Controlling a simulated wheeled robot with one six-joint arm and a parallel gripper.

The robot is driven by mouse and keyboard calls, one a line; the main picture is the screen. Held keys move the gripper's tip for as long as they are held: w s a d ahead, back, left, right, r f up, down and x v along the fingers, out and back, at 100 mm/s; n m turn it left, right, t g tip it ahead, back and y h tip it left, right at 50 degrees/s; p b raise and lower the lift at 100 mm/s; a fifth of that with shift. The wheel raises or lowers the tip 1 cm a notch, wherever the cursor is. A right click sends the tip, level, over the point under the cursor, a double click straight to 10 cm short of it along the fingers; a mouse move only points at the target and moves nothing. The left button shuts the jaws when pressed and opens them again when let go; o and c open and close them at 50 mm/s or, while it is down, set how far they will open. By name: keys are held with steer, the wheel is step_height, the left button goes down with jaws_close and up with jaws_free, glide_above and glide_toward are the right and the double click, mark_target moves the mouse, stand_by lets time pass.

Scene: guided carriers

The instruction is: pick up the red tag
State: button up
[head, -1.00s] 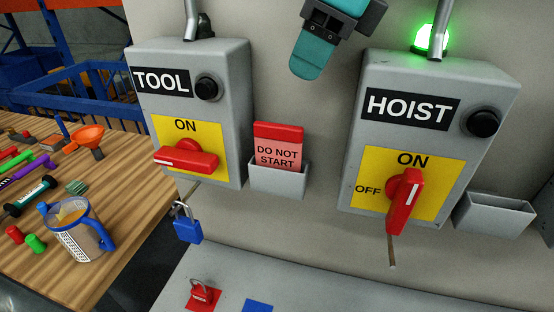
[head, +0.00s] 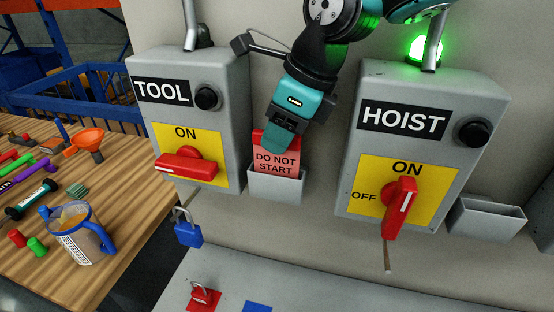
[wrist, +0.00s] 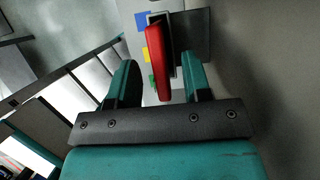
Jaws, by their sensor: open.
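The red tag (head: 276,162), lettered "DO NOT START", stands upright in a grey holder (head: 277,187) on the wall, between the TOOL and HOIST boxes. My gripper (head: 281,138) is at the top of the tag and covers part of its red upper edge. In the wrist view the red tag (wrist: 160,62) lies between my two teal fingers, nearer the right one. The fingers are apart, with a clear gap on the left side of the tag. The tag's lower end is inside the holder.
The TOOL box (head: 222,120) is close on the left, with a red switch handle and a blue padlock (head: 187,232) hanging below. The HOIST box (head: 440,90) is on the right under a lit green lamp (head: 424,49). An empty grey holder (head: 486,219) is beside it. A cluttered wooden table (head: 120,215) is at left.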

jaws_close()
